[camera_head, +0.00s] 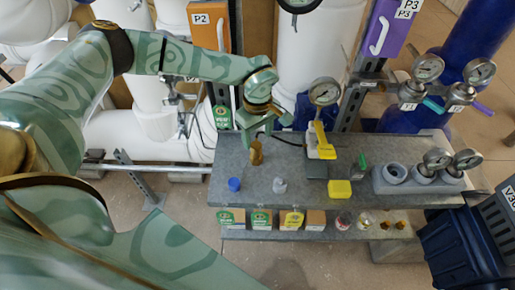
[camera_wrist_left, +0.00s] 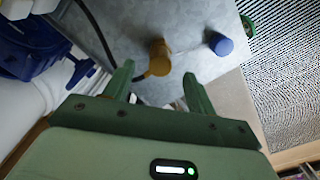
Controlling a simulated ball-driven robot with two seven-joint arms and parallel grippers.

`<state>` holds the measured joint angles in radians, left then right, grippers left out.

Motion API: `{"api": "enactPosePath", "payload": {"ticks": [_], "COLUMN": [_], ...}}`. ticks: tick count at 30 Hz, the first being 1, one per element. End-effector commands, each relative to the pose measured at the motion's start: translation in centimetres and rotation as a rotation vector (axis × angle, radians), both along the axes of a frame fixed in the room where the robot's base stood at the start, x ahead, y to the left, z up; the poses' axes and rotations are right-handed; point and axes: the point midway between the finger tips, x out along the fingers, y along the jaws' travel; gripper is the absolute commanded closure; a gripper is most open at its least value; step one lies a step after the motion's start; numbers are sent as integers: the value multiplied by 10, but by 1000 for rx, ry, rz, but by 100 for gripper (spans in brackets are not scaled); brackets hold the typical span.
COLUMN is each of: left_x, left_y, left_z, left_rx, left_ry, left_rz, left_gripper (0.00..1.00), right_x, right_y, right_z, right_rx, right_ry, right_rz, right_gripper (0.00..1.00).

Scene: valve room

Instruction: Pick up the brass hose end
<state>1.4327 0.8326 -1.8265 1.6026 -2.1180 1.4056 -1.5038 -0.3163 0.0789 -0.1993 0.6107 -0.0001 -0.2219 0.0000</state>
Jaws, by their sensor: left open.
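The brass hose end (camera_head: 257,152) stands on the grey bench (camera_head: 310,192) towards its left end. It also shows in the left wrist view (camera_wrist_left: 158,52), just beyond and between my fingertips. My left gripper (camera_head: 258,138) is open and empty, pointing down close to the hose end's top. In the left wrist view its two fingers (camera_wrist_left: 157,78) are spread apart. I cannot tell whether they touch the hose end. My right gripper is not in view.
A blue cap (camera_head: 234,184) and a grey fitting (camera_head: 279,185) stand in front of the hose end. To the right are a gauge with a yellow handle (camera_head: 322,142), a yellow block (camera_head: 340,190) and a grey gauge holder (camera_head: 400,183). A dark cable (camera_wrist_left: 95,25) runs nearby.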

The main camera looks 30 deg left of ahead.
Motion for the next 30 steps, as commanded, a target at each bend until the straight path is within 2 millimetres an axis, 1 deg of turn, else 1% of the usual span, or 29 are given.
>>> {"api": "enactPosePath", "payload": {"ticks": [4,6,10,12,14,19,20,21,24,30], "left_x": [0,0,1,2,1,2,2,2,2,2], "left_y": [2,4,6,6,6,6,6,6,6,6], "left_z": [-11,-21,-44,-52,-55,-54,-54,-54,-54,-54], "left_rx": [0,0,-1,-1,-1,-1,-1,-1,-1,-2], "left_ry": [0,2,4,1,0,-1,-1,-1,-1,-2], "left_rz": [1,1,0,0,0,0,0,0,0,0], "left_gripper": [43,43,43,43,43,43,52,63,87,87], "right_x": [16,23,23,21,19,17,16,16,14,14], "right_y": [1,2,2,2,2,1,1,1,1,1], "right_z": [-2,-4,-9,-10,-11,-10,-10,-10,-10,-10], "right_rx": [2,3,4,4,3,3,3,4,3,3], "right_ry": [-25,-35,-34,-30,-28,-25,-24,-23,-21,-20], "right_rz": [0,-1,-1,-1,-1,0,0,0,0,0], "right_gripper": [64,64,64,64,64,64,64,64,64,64]}}
